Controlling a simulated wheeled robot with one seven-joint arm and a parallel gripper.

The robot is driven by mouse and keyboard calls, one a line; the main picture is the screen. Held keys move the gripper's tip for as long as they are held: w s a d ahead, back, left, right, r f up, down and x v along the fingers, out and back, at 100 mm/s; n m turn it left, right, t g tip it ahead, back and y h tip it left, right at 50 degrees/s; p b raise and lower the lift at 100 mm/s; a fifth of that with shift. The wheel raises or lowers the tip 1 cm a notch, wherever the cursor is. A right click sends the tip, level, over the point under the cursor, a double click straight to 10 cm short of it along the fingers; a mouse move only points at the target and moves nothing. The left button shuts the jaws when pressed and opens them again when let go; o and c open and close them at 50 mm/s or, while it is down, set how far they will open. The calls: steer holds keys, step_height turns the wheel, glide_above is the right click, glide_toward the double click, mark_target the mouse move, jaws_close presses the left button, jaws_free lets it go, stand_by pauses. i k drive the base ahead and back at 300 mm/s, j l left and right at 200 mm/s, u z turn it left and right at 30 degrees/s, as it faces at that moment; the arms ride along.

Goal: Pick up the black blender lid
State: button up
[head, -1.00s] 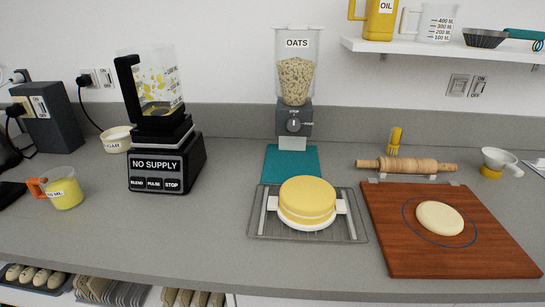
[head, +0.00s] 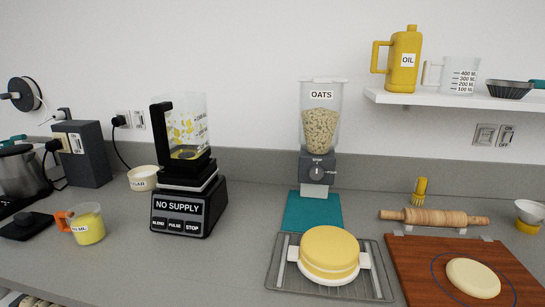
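A flat black piece with a raised knob (head: 27,225), which looks like the black blender lid, lies on the counter near the left edge of the head view. It is left of the measuring cup of yellow liquid and in front of the pot. The blender (head: 188,175) stands upright on the counter, with a black base marked NO SUPPLY and a clear jar holding yellow bits. No lid shows on top of the jar. My gripper is not in view.
The measuring cup (head: 86,224) with an orange handle stands close right of the black piece. A pot (head: 22,172) and a dark grey box (head: 84,154) stand behind. A sugar bowl (head: 143,178) is left of the blender. The counter (head: 110,262) before the blender is clear.

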mark_target(25, 226)
steer(key=u, duration=1.55)
